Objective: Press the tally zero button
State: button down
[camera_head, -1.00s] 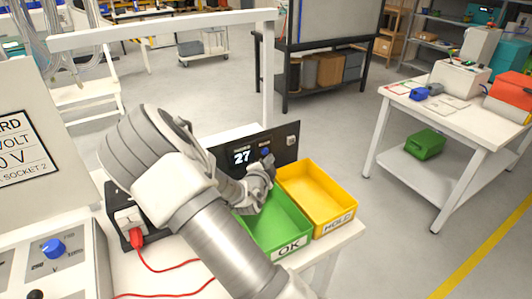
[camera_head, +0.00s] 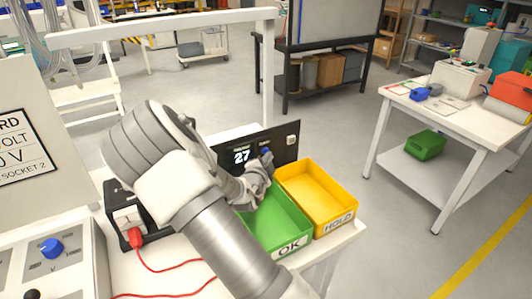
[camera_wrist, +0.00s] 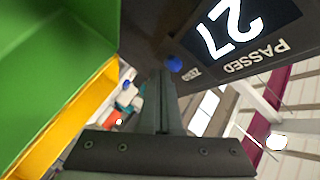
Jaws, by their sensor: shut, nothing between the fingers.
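The tally panel is a dark box (camera_head: 286,145) at the back of the bench, with a lit "27" display (camera_head: 242,156). In the wrist view the display (camera_wrist: 232,25) appears upside down above the word PASSED. The tally zero button is a small round blue button (camera_wrist: 174,64), labelled ZERO; it also shows in the head view (camera_head: 266,151). My gripper (camera_wrist: 161,76) is shut and empty. Its fingertips are close to the button, just beside it in the wrist view. I cannot tell whether they touch it.
A green OK bin (camera_head: 290,225) lies just below my gripper, with a yellow HOLD bin (camera_head: 318,195) to its right. A black unit with a red plug (camera_head: 135,237) and red leads stand left of my arm. A white frame post (camera_head: 268,75) rises behind the panel.

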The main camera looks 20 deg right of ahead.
jog(key=shift+w+a+b, duration=0.1)
jog(key=shift+w+b, duration=0.25)
jog(key=shift+w, duration=0.05)
dwell(0.4)
dwell(0.4)
jog(key=shift+s+b, duration=0.35)
jog(key=shift+s, duration=0.45)
jog(key=shift+s+d+b, duration=0.2)
jog(key=shift+s+b, duration=0.05)
jog(key=shift+s, duration=0.6)
jog(key=shift+s+d+b, duration=0.25)
jog(key=shift+s+b, duration=0.05)
jog(key=shift+s, duration=0.5)
jog(key=shift+s+d+b, duration=0.2)
jog(key=shift+s+b, duration=0.05)
jog(key=shift+s, duration=0.6)
